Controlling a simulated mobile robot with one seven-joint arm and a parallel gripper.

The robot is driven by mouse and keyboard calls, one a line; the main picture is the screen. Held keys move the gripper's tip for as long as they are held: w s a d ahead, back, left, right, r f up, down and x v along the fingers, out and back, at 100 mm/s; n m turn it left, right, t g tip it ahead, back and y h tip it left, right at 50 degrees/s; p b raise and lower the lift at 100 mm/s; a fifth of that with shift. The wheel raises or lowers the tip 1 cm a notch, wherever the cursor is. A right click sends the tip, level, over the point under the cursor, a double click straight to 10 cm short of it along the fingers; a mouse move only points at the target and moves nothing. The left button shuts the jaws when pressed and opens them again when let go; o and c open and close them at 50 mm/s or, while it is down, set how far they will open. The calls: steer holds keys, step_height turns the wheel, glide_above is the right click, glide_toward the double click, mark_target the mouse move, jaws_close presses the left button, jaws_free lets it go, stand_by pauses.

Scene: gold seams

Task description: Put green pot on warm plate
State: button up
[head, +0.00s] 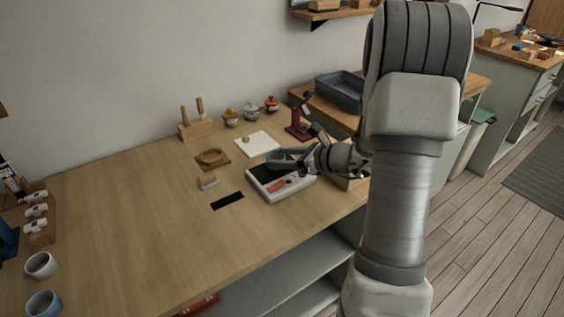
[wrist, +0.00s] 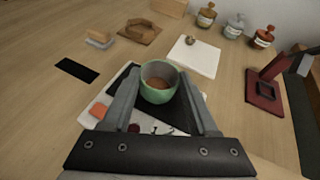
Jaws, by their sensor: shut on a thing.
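The green pot (wrist: 158,92) is a small round cup, brown inside, upright between the fingers of my gripper (wrist: 160,76) in the wrist view. My gripper is shut on it. The warm plate (head: 290,191) is a white box with a black top and an orange-red patch on its front, on the bench in the head view. My gripper (head: 279,157) is over its far part there, and the pot is not clearly seen. In the wrist view the warm plate (wrist: 97,111) lies under the pot. I cannot tell whether the pot touches it.
A white sheet (head: 257,144) with a small knob-like thing lies behind the plate. A red stand (head: 298,129) is at its back right. Several lidded jars (head: 250,112) line the wall. A wooden block (head: 208,181) and black strip (head: 228,200) lie left. The bench's left middle is clear.

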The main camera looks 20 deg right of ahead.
steer(key=shift+f, duration=0.35)
steer(key=o, duration=0.9)
steer(key=shift+f, duration=0.1)
steer(key=shift+c, duration=0.2)
steer(key=o, duration=0.4)
steer(key=shift+o, duration=0.2)
steer(key=shift+r, duration=0.2)
steer(key=shift+s+d+r, duration=0.15)
steer(key=shift+d+r, duration=0.05)
steer(key=p+v, duration=0.2)
steer(key=v, duration=0.9)
steer(key=shift+s+p, duration=0.2)
steer(key=shift+p, duration=0.1)
steer(key=shift+r, duration=0.1)
